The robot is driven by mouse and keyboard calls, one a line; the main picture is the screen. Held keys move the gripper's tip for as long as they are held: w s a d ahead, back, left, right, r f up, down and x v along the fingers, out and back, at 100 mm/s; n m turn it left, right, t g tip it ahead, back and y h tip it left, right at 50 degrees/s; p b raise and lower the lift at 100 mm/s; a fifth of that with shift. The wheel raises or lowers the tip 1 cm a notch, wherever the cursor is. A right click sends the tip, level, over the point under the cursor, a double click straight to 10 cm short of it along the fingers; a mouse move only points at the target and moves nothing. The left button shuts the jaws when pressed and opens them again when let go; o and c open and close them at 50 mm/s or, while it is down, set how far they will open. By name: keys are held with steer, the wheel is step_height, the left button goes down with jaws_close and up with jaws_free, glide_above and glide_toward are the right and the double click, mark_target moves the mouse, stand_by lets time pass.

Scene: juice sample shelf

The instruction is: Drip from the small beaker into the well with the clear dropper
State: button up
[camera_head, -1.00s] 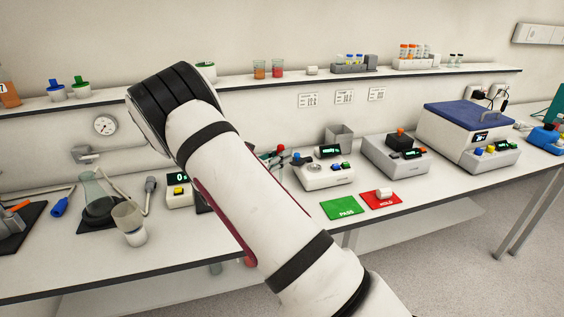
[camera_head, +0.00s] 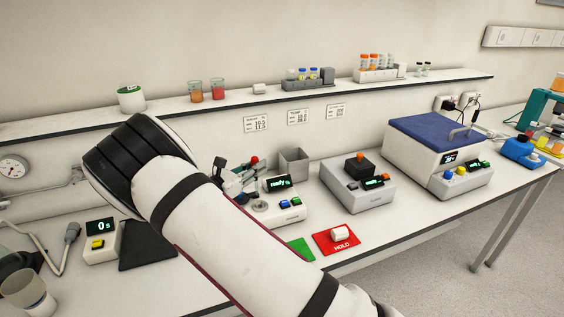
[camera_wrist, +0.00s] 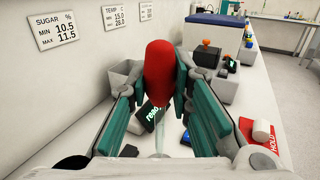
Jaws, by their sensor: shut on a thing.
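My gripper (camera_wrist: 165,88) is shut on a dropper with a red bulb (camera_wrist: 160,72); its pale, see-through stem (camera_wrist: 160,138) points down. In the head view the red bulb (camera_head: 254,160) shows past my arm, and the gripper is partly hidden. Just below is a white instrument (camera_head: 288,214) with a lit "ready" display and a round well (camera_head: 261,206). The dropper tip is not clear, so I cannot tell its height over the well. Two small beakers, one orange (camera_head: 195,92) and one red (camera_head: 217,90), stand on the shelf. A larger, pale beaker (camera_head: 28,293) stands at lower left.
A grey open bin (camera_head: 294,162) stands behind the instrument. A grey device (camera_head: 358,187) and a blue-lidded machine (camera_head: 430,150) stand to the right. A red HOLD mat (camera_head: 335,239) bears a white piece, beside a green mat (camera_head: 301,249). The wall shelf (camera_head: 150,112) runs above.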

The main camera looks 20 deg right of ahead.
steer(key=shift+w+d, duration=0.15)
steer(key=shift+d, duration=0.05)
steer(key=shift+w+d+f, duration=0.1)
steer(key=shift+d+f, duration=0.1)
steer(key=shift+d, duration=0.05)
steer(key=shift+f+b, duration=0.3)
steer(key=shift+f, duration=1.2)
steer(key=shift+o, duration=0.7)
jaws_close()
steer(key=shift+c, duration=0.8)
jaws_free()
